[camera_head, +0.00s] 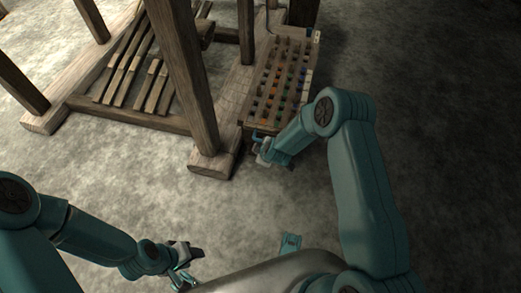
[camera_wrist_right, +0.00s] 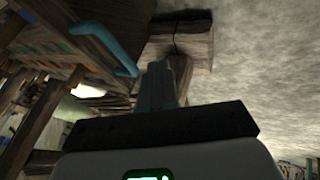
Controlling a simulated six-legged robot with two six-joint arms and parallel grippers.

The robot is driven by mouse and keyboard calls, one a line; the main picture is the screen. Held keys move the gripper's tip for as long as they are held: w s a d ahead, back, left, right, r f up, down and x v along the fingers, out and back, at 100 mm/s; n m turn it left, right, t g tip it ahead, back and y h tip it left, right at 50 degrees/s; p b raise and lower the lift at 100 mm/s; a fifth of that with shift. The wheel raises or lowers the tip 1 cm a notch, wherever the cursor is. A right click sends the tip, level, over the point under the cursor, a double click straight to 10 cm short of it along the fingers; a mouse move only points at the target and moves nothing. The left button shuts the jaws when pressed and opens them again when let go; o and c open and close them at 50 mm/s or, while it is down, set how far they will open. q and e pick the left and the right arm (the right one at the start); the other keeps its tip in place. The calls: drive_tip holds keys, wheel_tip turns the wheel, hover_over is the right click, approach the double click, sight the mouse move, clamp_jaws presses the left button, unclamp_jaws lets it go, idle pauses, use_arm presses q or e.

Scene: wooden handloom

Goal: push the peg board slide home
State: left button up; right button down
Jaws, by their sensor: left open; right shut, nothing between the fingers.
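The peg board slide (camera_head: 262,113) is a long wooden board with rows of coloured pegs, at the upper middle of the head view. A blue handle (camera_head: 257,137) is at its near end; the handle also shows large in the right wrist view (camera_wrist_right: 103,42). My right gripper (camera_head: 264,152) is shut and empty at this near end. In the right wrist view its fingers (camera_wrist_right: 156,75) are close beside the handle's lower end; I cannot tell whether they touch. My left gripper (camera_head: 186,279) is open and empty, low over the floor, away from the board.
The wooden loom frame stands left of the board, with a thick upright post (camera_head: 185,70) and a foot beam (camera_head: 212,162) close to my right gripper. Slatted treadles (camera_head: 150,87) lie further left. The stone floor to the right and in front is clear.

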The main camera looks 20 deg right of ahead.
drive_tip(key=p+v, duration=0.3)
drive_tip(key=v, duration=0.6)
drive_tip(key=shift+d+r, duration=0.2)
drive_tip(key=shift+r, duration=0.05)
